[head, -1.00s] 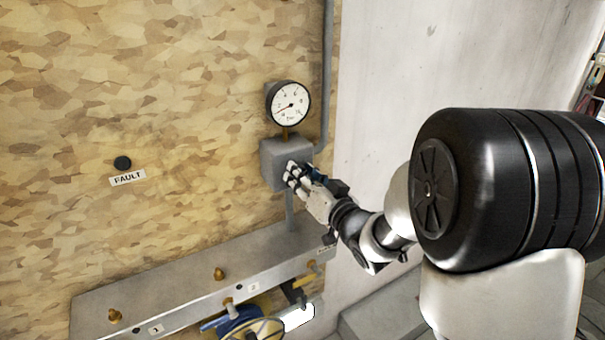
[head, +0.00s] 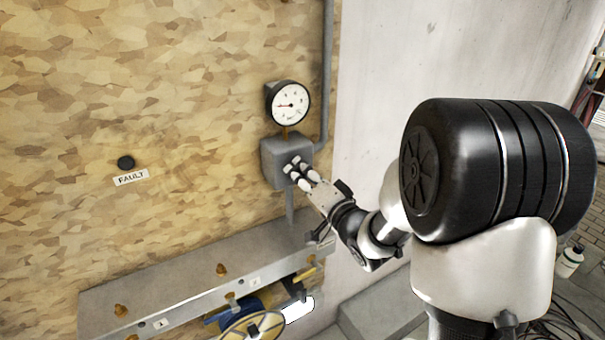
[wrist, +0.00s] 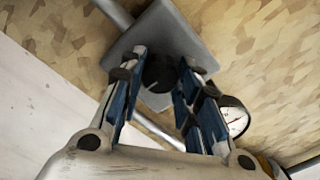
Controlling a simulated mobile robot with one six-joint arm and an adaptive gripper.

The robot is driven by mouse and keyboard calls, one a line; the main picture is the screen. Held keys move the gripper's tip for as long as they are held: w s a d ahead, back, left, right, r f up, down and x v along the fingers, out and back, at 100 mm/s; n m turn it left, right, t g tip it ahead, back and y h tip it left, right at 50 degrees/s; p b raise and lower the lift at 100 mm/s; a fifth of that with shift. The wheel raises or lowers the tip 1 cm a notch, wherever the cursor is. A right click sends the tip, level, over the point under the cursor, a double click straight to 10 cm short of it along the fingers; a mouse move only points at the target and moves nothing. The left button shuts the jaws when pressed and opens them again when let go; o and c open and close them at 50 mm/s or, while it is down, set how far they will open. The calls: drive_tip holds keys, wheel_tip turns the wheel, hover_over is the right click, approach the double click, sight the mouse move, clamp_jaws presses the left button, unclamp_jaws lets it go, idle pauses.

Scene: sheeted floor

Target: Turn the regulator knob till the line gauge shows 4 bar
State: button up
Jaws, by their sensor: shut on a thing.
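The line gauge (head: 291,103) is a round white dial with a black rim above a grey regulator box (head: 272,163). Its red needle points to the left side of the dial; the figures are too small to read surely. My gripper (head: 297,170) is at the front of the box. In the wrist view the black regulator knob (wrist: 159,72) sits between my two fingers, which are shut on it. In the head view the fingers hide the knob. The gauge shows partly in the wrist view (wrist: 236,121), behind my right finger, with its needle unclear.
A black button (head: 125,162) above a FAULT label (head: 131,177) is on the board to the left. A metal ledge (head: 190,283) with brass fittings runs below. A grey pipe (head: 326,80) rises right of the gauge. A white bottle (head: 570,262) stands far right.

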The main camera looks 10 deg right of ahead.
drive_tip(key=shift+r, duration=0.1)
drive_tip(key=o, duration=1.1)
drive_tip(key=shift+c, duration=0.2)
drive_tip(key=v, duration=0.7)
drive_tip(key=shift+s, duration=0.2)
drive_tip(key=shift+d, duration=0.1)
